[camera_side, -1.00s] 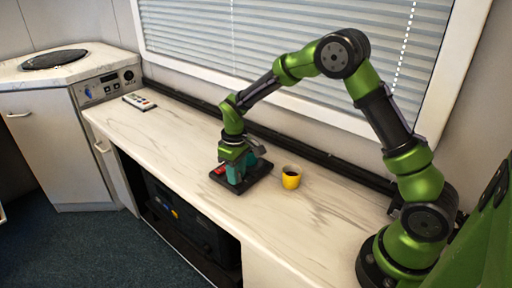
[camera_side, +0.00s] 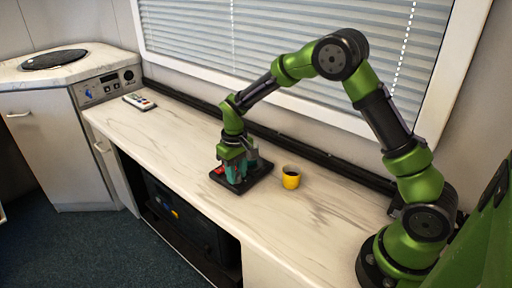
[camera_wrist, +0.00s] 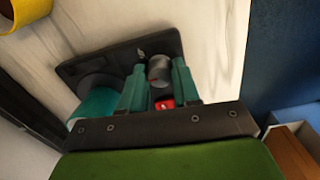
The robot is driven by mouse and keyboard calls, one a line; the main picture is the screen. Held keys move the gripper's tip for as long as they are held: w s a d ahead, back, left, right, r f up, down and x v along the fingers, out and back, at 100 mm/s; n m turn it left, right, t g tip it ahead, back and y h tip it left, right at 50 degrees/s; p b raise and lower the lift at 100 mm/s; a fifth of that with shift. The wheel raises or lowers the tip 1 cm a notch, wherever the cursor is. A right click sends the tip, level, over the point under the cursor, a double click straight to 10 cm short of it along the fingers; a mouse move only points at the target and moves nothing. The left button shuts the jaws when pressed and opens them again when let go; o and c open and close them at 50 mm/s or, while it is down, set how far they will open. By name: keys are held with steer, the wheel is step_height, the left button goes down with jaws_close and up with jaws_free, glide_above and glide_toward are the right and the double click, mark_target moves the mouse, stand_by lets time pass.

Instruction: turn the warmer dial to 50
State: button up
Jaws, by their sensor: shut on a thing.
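The warmer is a flat black plate; it shows in the side view (camera_side: 262,171) on the counter and in the wrist view (camera_wrist: 95,67). Its grey round dial (camera_wrist: 159,71) stands up near one edge, with a small white mark on the plate beside it. My gripper (camera_wrist: 160,68) points down with its teal fingers on either side of the dial, shut on it. In the side view my gripper (camera_side: 234,172) hides the dial. A red switch (camera_wrist: 164,104) shows between the fingers. A teal cylinder (camera_wrist: 92,104) stands on the plate, partly hidden by my gripper. I cannot read the dial's setting.
A yellow cup with dark contents (camera_side: 291,178) stands right of the warmer. A white remote-like item (camera_side: 139,102) lies at the counter's far left end. The marbled counter (camera_side: 185,135) is clear between them. Its front edge is close to the warmer.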

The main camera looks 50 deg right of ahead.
mark_target(237, 174)
steer(key=o, duration=1.1)
steer(key=shift+c, duration=0.2)
steer(key=shift+r, duration=0.1)
step_height(237, 174, up, 17)
steer(key=s+a+r+m+t+y, duration=0.1)
steer(key=s+r+t, duration=0.1)
steer(key=s, duration=0.9)
steer(key=s+a+r+m+t+y, duration=0.1)
steer(key=s+t, duration=0.4)
steer(key=s, duration=0.7)
steer(key=shift+r+m, duration=0.5)
steer(key=shift+r, duration=0.05)
